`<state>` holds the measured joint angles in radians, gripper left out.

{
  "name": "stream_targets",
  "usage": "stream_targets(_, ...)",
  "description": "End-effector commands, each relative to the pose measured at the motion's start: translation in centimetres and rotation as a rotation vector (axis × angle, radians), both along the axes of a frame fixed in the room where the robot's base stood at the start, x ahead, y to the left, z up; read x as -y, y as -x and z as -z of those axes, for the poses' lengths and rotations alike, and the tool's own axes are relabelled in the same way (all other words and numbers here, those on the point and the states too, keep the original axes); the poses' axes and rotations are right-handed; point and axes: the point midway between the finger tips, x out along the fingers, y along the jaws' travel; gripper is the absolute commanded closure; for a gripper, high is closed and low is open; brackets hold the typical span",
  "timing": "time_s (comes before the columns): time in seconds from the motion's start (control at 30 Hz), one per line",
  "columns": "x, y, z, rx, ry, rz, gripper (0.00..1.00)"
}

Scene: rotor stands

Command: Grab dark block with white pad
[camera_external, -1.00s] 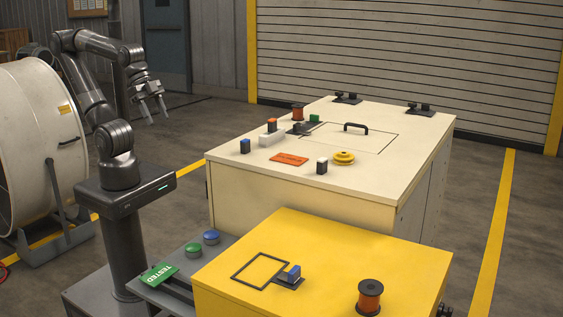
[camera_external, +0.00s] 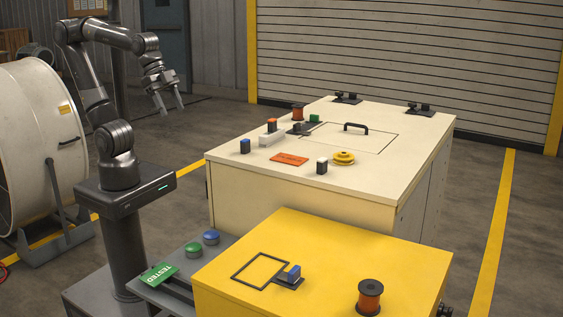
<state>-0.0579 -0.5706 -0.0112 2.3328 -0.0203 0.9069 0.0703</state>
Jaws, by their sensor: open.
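The dark block with a white pad (camera_external: 322,166) stands upright near the front right of the cream cabinet top (camera_external: 240,158). Its white pad faces up. My gripper (camera_external: 173,112) is open and empty, with its fingers pointing down. It hangs in the air to the left of the cream cabinet, well apart from the block. Nothing hides the block.
Near the block are a yellow disc (camera_external: 343,158) and an orange plate (camera_external: 289,160). A blue-topped block (camera_external: 245,146), an orange-topped block (camera_external: 272,125), a spool (camera_external: 298,112) and a black handle (camera_external: 355,127) are further off. The lower yellow cabinet (camera_external: 320,247) stands in front.

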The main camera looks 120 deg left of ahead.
Motion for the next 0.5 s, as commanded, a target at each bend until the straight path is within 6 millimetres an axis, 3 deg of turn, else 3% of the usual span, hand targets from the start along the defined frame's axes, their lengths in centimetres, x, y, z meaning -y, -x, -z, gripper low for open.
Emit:
stream_targets(0.23, -2.3, -8.5, -2.4, -0.029, -0.012, 0.012, 0.45)
stream_targets(0.5, -5.9, -17.7, -2.7, -0.052, -0.016, 0.030, 0.45)
